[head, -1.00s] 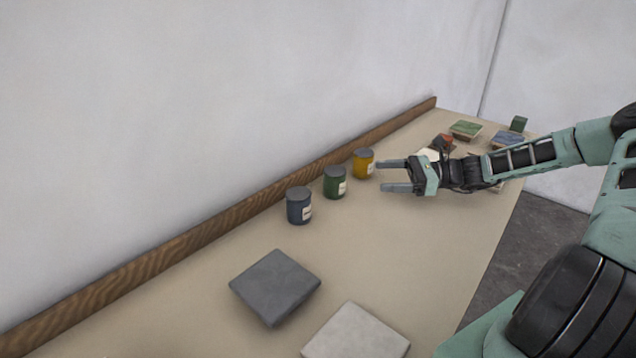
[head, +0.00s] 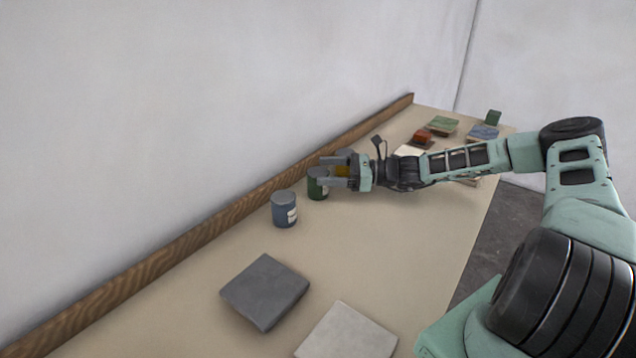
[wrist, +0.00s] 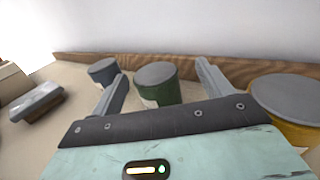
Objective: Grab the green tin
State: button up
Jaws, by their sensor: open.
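The green tin (head: 317,186) stands upright on the table, partly hidden by my gripper in the head view. In the wrist view the green tin (wrist: 156,86) shows ahead, between the two fingers. My gripper (head: 335,171) is open and level, with its fingertips at the green tin. The wrist view shows my gripper (wrist: 160,85) with its fingers spread on either side of the tin; I cannot tell whether they touch it. Nothing is held.
A blue tin (head: 284,210) stands nearer than the green one. A yellow tin (wrist: 290,105) stands right of my gripper in the wrist view. A wooden ledge (head: 200,226) runs along the wall. Dark (head: 265,290) and pale (head: 346,335) slabs lie in front.

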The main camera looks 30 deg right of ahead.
aim_at(309, 173)
jog(key=x, duration=0.2)
jog(key=p+x, duration=0.1)
jog(key=shift+s+a+f, duration=0.1)
jog(key=shift+a+f, duration=0.1)
jog(key=shift+a, duration=0.35)
jog(key=shift+w+a+f, duration=0.1)
jog(key=shift+w+a, duration=0.25)
jog(key=shift+a, duration=0.1)
jog(key=c, duration=1.2)
